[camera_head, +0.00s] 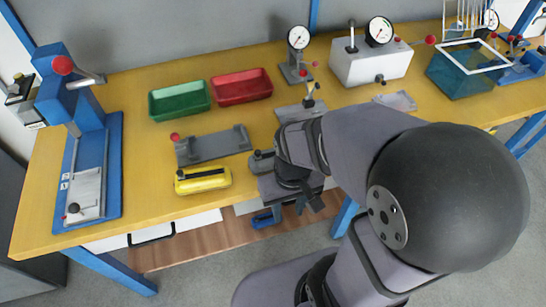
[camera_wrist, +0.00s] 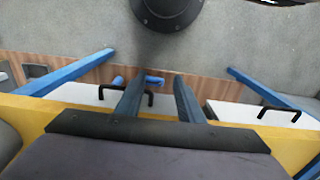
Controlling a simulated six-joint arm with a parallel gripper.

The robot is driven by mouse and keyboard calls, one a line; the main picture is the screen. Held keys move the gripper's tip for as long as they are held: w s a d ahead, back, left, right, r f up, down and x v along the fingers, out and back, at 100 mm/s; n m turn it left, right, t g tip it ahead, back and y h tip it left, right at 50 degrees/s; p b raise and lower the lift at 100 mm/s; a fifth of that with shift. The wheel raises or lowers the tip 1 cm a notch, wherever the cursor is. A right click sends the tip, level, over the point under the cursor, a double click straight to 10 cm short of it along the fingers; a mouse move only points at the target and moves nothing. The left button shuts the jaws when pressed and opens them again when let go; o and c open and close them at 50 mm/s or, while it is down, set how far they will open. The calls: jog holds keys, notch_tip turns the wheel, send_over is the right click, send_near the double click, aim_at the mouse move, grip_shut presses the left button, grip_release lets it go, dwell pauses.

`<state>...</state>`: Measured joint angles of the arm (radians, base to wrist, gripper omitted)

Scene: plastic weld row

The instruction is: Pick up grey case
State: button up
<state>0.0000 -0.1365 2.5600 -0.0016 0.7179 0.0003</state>
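The grey case (camera_head: 261,161) lies on the yellow bench near its front edge, just right of the yellow case. Only its left part, with a dark handle, shows in the head view; my arm hides the rest. My gripper (camera_head: 306,203) is to the right of the grey case and points down at the front edge of the bench. In the wrist view its two fingers (camera_wrist: 159,98) are apart with nothing between them.
A yellow case (camera_head: 203,180) and a grey fixture (camera_head: 213,146) stand left of the grey case. Green (camera_head: 180,101) and red (camera_head: 241,87) bins are behind. A blue press (camera_head: 95,160) stands at far left. Drawer handles (camera_wrist: 279,113) stick out below the bench edge.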

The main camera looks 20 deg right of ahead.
jog(key=o, duration=0.6)
jog(key=shift+o, duration=0.2)
notch_tip(320, 180, up, 11)
jog(key=m+h+p, duration=0.2)
jog(key=m+h, duration=0.3)
jog(key=m, duration=1.3)
send_over(264, 156)
jog(key=shift+r, duration=0.15)
jog(key=shift+x, duration=3.7)
